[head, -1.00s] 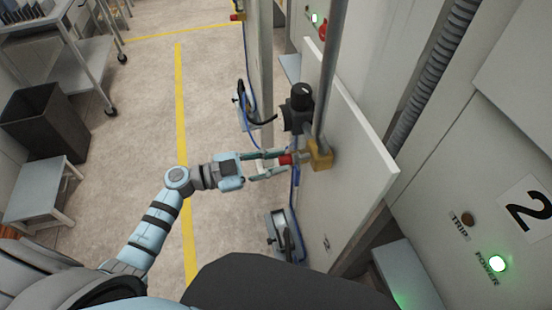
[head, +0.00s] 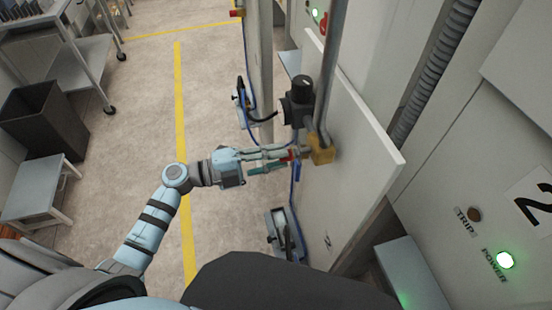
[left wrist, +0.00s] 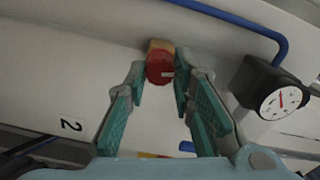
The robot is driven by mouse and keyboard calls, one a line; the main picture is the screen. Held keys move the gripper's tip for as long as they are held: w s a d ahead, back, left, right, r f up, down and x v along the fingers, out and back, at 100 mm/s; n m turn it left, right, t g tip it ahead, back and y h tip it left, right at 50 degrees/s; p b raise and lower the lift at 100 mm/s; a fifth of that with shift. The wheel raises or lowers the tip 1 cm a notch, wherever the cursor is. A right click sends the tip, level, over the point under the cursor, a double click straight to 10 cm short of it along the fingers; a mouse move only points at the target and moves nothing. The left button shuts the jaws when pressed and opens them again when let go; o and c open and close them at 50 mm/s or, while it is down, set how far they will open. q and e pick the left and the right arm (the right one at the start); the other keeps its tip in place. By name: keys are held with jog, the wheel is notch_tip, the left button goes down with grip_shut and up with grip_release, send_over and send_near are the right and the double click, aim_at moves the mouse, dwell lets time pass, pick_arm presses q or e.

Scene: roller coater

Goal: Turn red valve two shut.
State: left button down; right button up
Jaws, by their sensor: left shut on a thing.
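The red valve (head: 292,155) is a small red knob on a brass block (head: 321,148) fixed to the white panel (head: 355,165). In the left wrist view, the red valve (left wrist: 160,68) shows face-on with a small white mark, between the two fingertips. My left gripper (head: 287,158) reaches it from the left and is shut on it. A label "2" (left wrist: 71,125) shows on the panel in the left wrist view. The fingers partly hide the knob in the head view. My right gripper is not in view.
A black regulator (head: 300,100) and a grey vertical pipe (head: 331,75) stand just above the valve. In the left wrist view, a dial gauge (left wrist: 280,101) and a blue hose (left wrist: 235,18) are close by.

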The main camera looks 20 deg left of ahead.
pick_arm(q)
jog(key=shift+m+b, duration=0.6)
jog(key=shift+m, duration=0.9)
jog(key=c, duration=1.4)
grip_release()
jog(key=shift+o, duration=0.2)
jog(key=v, duration=1.2)
